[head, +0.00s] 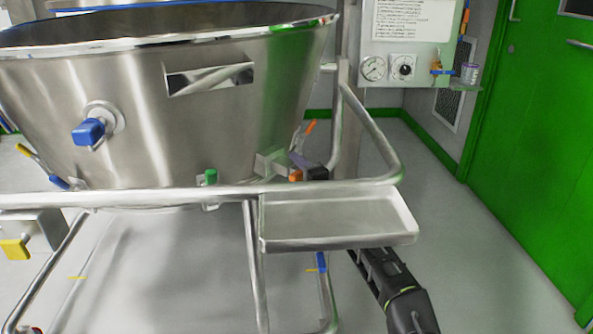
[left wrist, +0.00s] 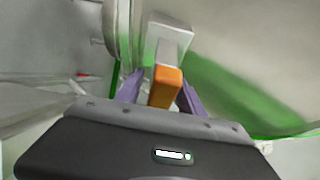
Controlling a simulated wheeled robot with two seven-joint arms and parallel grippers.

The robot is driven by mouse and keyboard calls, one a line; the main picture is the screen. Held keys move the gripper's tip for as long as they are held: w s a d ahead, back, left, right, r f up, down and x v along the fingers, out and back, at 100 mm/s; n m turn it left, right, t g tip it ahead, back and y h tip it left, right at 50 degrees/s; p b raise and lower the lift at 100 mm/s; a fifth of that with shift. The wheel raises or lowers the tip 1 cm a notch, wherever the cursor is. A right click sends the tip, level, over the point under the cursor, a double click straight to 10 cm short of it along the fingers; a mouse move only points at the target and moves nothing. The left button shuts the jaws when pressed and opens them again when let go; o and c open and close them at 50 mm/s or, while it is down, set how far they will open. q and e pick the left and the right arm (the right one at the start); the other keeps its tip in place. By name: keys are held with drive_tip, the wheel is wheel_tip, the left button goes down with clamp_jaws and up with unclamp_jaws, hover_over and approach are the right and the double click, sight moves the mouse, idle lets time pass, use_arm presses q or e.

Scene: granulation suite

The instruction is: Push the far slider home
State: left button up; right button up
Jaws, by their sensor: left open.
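A steel slider block (head: 270,163) with an orange end (head: 295,176) sits under the lower right side of the big steel bowl (head: 130,100). My left gripper (head: 302,164) has dark purple fingers and is beside the orange end. The left wrist view shows the orange end (left wrist: 165,87) between the two open fingers (left wrist: 158,92), with the steel block (left wrist: 168,42) beyond it. I cannot tell whether the fingers touch it. Its far end is hidden. A second orange handle (head: 311,127) shows behind, to the right of the bowl. My right gripper is not in view.
A steel tube rail (head: 130,198) runs in front of the bowl, with an empty steel tray (head: 335,220) attached. A green knob (head: 210,177) and a blue knob (head: 90,131) are on the bowl's side. A green door (head: 530,140) stands right; the floor before it is clear.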

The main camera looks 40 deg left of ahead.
use_arm(q)
drive_tip(key=shift+c, duration=0.5)
clamp_jaws()
idle(0.8)
